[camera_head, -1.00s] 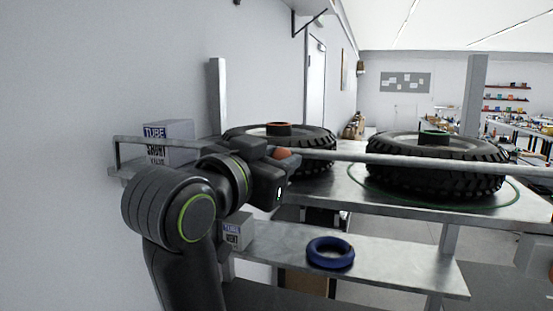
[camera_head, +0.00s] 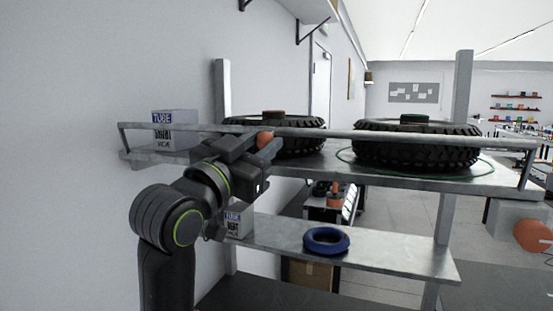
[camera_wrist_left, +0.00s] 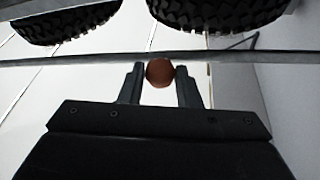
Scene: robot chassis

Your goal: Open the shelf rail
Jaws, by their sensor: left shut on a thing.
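The shelf rail (camera_head: 350,136) is a long grey metal bar along the front of the upper shelf (camera_head: 330,163); it also crosses the left wrist view (camera_wrist_left: 60,60). My left gripper (camera_head: 262,141) is at the rail, left of its middle. It is shut on an orange knob (camera_head: 265,140), which shows between the two fingers in the left wrist view (camera_wrist_left: 159,72). Another orange knob (camera_head: 533,235) sits on a grey block at the right edge. My right gripper is not in view.
Two big black tyres (camera_head: 416,147) lie on the upper shelf behind the rail. A tube box (camera_head: 174,130) stands at its left end. The lower shelf (camera_head: 385,257) holds a blue ring (camera_head: 326,240) and another box (camera_head: 238,222). A wall is close on the left.

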